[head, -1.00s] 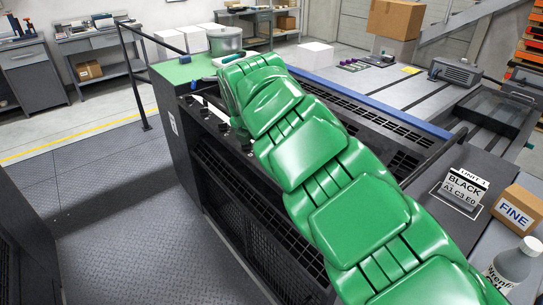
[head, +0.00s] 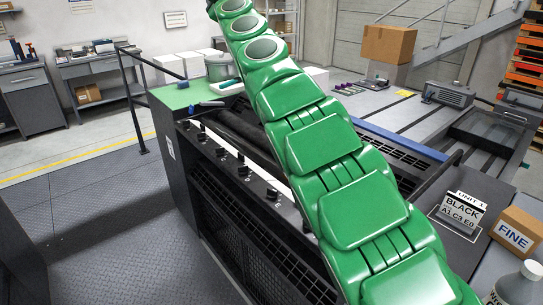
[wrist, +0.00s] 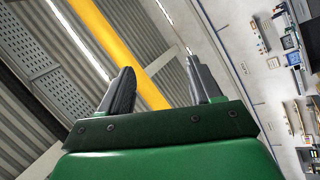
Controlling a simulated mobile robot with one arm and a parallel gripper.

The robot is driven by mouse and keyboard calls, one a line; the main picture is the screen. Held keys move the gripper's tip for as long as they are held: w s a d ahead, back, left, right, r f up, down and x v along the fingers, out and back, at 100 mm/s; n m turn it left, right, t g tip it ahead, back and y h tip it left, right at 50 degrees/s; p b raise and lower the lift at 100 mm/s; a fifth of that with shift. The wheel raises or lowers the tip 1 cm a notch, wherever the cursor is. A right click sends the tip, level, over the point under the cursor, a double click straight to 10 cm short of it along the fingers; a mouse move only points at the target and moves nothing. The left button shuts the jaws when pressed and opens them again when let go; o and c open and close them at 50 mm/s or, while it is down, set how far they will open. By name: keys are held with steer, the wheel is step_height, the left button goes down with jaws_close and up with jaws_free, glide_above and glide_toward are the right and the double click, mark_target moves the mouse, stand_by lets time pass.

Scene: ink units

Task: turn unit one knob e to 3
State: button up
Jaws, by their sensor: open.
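A row of several black knobs (head: 241,168) runs along the front edge of the dark machine (head: 250,220) in the head view. Their letters and settings are too small to read, so I cannot tell which is knob e. A card (head: 461,209) on the machine's right reads UNIT 1, BLACK, A1 C3 E0. My green arm rises across the middle of the head view and leaves at the top, so my gripper is outside that view. In the wrist view my gripper (wrist: 159,66) is open and empty, its two grey fingers apart, pointing toward the ceiling and far wall.
A FINE box (head: 515,232) and a bottle (head: 518,284) stand by the card. A railing (head: 135,95) stands at the left. The walkway (head: 90,200) before the knobs is clear.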

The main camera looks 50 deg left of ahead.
steer(key=w+d+f+m+t+h, duration=0.2)
steer(key=w+d+m+t+h, duration=0.15)
steer(key=w+m, duration=0.35)
steer(key=w+d+f+m+t+h, duration=0.1)
steer(key=w+d+m+t+h, duration=0.3)
steer(key=w+m, duration=0.35)
steer(key=w+d+f+m+h, duration=0.2)
steer(key=w+f+m+h, duration=0.25)
steer(key=f, duration=0.25)
steer(key=m+g+h, duration=0.4)
steer(key=g+h, duration=0.5)
steer(key=g, duration=0.6)
glide_above(272, 190)
step_height(272, 190, down, 35)
steer(key=shift+s+f, duration=0.1)
steer(key=shift+f, duration=3.85)
steer(key=shift+c, duration=0.3)
